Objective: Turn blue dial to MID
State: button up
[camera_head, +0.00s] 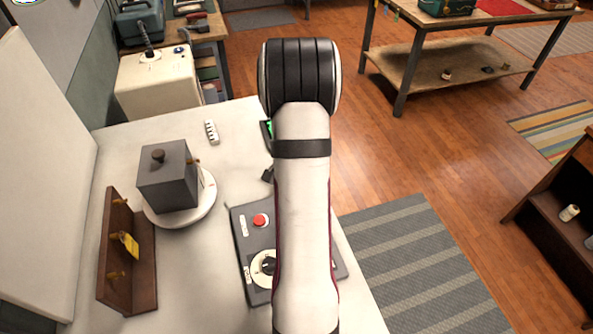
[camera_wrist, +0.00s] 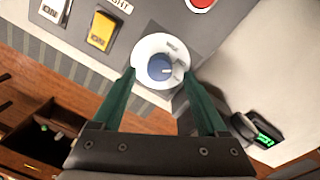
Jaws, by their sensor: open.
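The blue dial (camera_wrist: 158,68) sits on a round white plate (camera_wrist: 143,47) near an edge of the grey control panel (camera_wrist: 226,25) in the wrist view. A small pale mark on it points to the right in that view; the plate's lettering is too small to read. My gripper (camera_wrist: 159,77) is open, its green fingers on either side of the dial. I cannot tell whether they touch it. In the head view, my arm covers part of the panel (camera_head: 241,228) and hides the blue dial and my gripper.
The panel also bears a red button (camera_head: 260,220), a black dial (camera_head: 267,266), a yellow switch (camera_wrist: 101,31) and a white switch (camera_wrist: 54,10). A grey box with a knob (camera_head: 168,180) stands on a white plate, left of the panel. A wooden peg rack (camera_head: 140,268) stands further left.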

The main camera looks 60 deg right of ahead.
notch_tip(320, 180, up, 13)
jog(key=shift+w, duration=0.3)
jog(key=shift+d+f, duration=0.1)
